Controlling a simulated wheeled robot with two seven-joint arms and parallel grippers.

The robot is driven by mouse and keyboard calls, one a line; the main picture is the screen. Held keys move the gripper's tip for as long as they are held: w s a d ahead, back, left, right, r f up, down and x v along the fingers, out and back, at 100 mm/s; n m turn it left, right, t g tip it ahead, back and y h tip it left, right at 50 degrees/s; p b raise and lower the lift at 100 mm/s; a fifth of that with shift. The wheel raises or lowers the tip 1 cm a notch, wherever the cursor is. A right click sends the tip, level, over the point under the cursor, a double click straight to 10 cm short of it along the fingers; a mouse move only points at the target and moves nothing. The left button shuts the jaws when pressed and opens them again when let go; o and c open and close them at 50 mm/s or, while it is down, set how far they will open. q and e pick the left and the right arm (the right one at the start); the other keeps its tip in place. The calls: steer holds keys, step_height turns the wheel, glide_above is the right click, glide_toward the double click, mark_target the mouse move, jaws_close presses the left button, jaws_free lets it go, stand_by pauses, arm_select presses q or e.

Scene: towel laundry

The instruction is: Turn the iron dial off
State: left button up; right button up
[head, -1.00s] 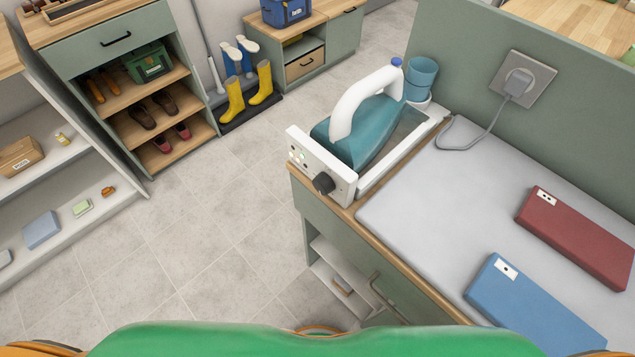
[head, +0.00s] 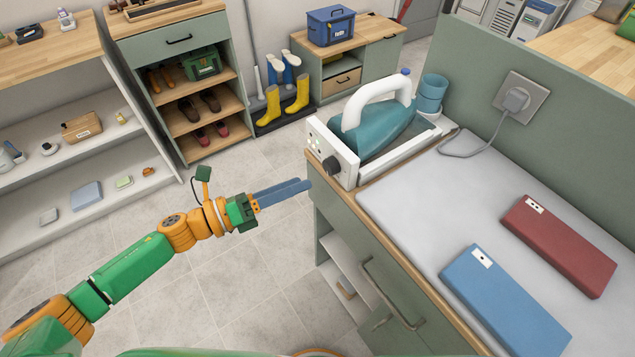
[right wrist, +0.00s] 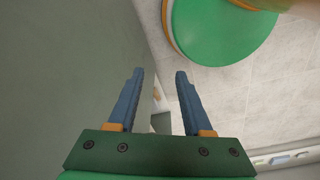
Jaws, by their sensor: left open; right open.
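The iron station (head: 345,168) stands at the left corner of the counter, with a teal iron with a white handle (head: 384,128) resting on it. The black dial (head: 332,166) is on the station's white front panel, beside small green lights. My left gripper (head: 306,186) reaches in from the left, over the floor, its blue fingers pointing right toward the panel, a little below and left of the dial. It appears apart from the dial and holds nothing visible. My right gripper (right wrist: 155,80) is open and empty in the right wrist view, over the floor beside a grey-green surface.
A blue folded towel or box (head: 505,305) and a red one (head: 562,245) lie on the grey counter mat (head: 420,200). A cord runs from the wall socket (head: 520,97) behind the iron. Open floor lies left.

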mark_target(326, 169)
arm_select(q)
steer(key=w+d, duration=0.1)
steer(key=w+d+p, duration=0.1)
steer(key=w+d, duration=0.2)
steer(key=d, duration=0.1)
steer(key=shift+w+f, duration=0.25)
steer(key=shift+w, duration=0.05)
steer(key=shift+d, duration=0.25)
steer(key=shift+s, duration=0.2)
steer(key=shift+w+a, duration=0.1)
jaws_close()
